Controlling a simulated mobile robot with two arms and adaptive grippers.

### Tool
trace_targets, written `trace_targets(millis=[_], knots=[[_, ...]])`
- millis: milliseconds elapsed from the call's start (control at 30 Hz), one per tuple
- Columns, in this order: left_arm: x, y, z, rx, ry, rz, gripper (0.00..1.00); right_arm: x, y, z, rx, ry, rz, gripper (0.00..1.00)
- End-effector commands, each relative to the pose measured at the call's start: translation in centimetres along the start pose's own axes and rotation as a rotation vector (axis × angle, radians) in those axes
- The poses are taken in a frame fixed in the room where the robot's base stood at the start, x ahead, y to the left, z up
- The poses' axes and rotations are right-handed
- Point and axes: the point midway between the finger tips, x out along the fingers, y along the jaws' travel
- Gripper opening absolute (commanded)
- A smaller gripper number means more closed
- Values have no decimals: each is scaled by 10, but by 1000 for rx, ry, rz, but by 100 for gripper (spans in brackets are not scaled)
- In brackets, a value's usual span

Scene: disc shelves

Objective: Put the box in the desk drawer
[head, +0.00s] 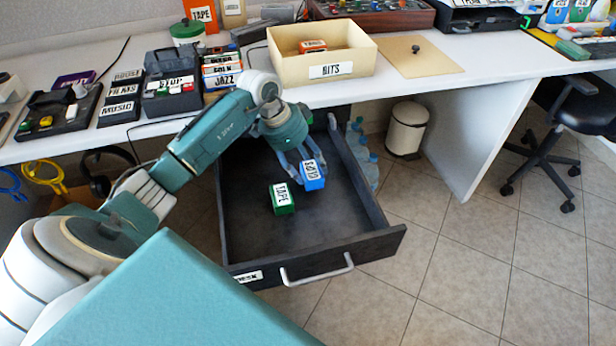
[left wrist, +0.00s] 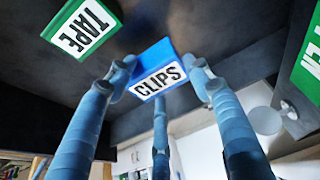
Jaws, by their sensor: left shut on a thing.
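The blue box labelled CLIPS (head: 313,176) is gripped by my left gripper (head: 303,170) inside the open desk drawer (head: 250,228). In the left wrist view, the fingers of my left gripper (left wrist: 160,78) close around the blue box (left wrist: 152,60), with its CLIPS label showing. I cannot tell whether the box touches the drawer floor. A green box labelled TAPE (head: 282,199) stands in the drawer to the left of the blue one; it also shows in the left wrist view (left wrist: 82,28). My right gripper is not in view.
The white desk (head: 440,86) above the drawer holds an open BITS box (head: 286,60) and several labelled cases. A small bin (head: 407,130) and several bottles (head: 362,150) stand under the desk. An office chair (head: 585,105) is at the right. The drawer's front and right floor are clear.

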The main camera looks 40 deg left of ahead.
Motion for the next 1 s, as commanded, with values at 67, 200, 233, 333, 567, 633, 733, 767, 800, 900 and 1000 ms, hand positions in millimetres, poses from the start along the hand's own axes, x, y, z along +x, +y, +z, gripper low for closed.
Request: trace_targets(millis=[67,200,233,333,567,633,733,767,800,900,1000], knots=[[8,1,4,-2,-1,2,24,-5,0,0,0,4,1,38],[28,1,11,-1,-1,2,24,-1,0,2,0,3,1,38],[31,1,13,-1,-1,2,24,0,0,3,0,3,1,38],[35,0,14,-1,0,0,24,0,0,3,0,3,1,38],[35,0,14,-1,-1,1,60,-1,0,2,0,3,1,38],[34,0,14,0,-1,1,60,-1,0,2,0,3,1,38],[34,0,14,0,-1,1,60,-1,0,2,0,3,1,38],[34,0,14,0,-1,1,60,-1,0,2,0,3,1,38],[34,0,14,0,-1,1,60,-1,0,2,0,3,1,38],[29,0,14,0,-1,-1,60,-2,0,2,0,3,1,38],[16,-1,14,1,-2,-2,60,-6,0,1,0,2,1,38]])
